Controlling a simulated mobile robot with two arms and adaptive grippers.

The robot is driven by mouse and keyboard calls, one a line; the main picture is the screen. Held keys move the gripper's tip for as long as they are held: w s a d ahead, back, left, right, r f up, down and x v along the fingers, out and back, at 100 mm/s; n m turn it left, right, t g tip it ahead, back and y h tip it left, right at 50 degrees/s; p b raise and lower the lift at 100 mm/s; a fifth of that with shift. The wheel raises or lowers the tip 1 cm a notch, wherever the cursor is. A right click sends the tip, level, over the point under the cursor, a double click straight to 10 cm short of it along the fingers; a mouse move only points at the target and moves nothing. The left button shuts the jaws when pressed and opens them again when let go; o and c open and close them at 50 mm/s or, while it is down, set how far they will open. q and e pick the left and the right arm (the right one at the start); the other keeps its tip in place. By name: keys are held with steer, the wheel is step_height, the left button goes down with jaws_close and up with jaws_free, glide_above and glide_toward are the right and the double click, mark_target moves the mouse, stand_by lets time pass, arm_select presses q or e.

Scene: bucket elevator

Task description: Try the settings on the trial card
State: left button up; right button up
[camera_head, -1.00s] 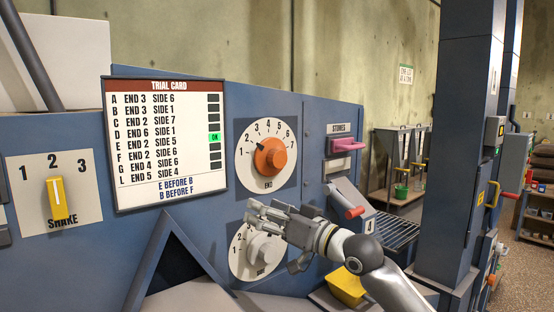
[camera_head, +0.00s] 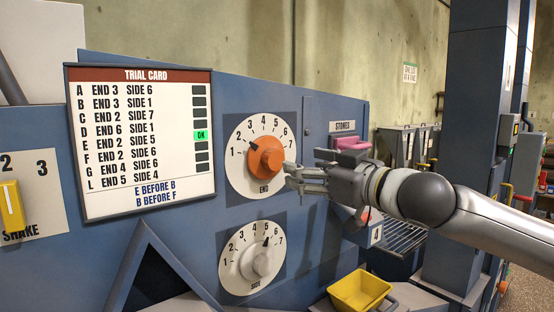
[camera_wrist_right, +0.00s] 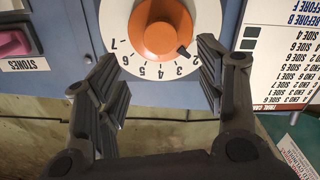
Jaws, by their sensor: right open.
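The trial card (camera_head: 146,140) on the blue panel lists letters with END and SIDE numbers. A green lamp (camera_head: 200,136) is lit beside row E, END 2 SIDE 5. Below it reads E before B, B before F. The orange END knob (camera_head: 266,158) has its pointer towards 2. It also shows upside down in the right wrist view (camera_wrist_right: 166,28). The grey SIDE knob (camera_head: 261,264) points at about 5. My right gripper (camera_head: 289,177) is open and empty, close to the END dial; its fingers (camera_wrist_right: 160,75) are spread either side of the dial's face. My left gripper is out of view.
A yellow SHAKE lever (camera_head: 12,206) is at the left edge. A pink STONES handle (camera_head: 352,143) is right of the END dial, near my wrist. A yellow bin (camera_head: 359,291) stands below right. A blue column (camera_head: 470,150) rises on the right.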

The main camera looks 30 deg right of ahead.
mark_target(277, 159)
steer(key=w+p, duration=0.1)
steer(key=w, duration=0.2)
steer(key=w+p, duration=0.2)
steer(key=w, duration=0.1)
steer(key=w+p, duration=0.1)
steer(key=w, duration=0.2)
steer(key=shift+w+a+r, duration=0.1)
steer(key=shift+w+a, duration=0.2)
steer(key=shift+a, duration=0.1)
steer(key=shift+w, duration=0.4)
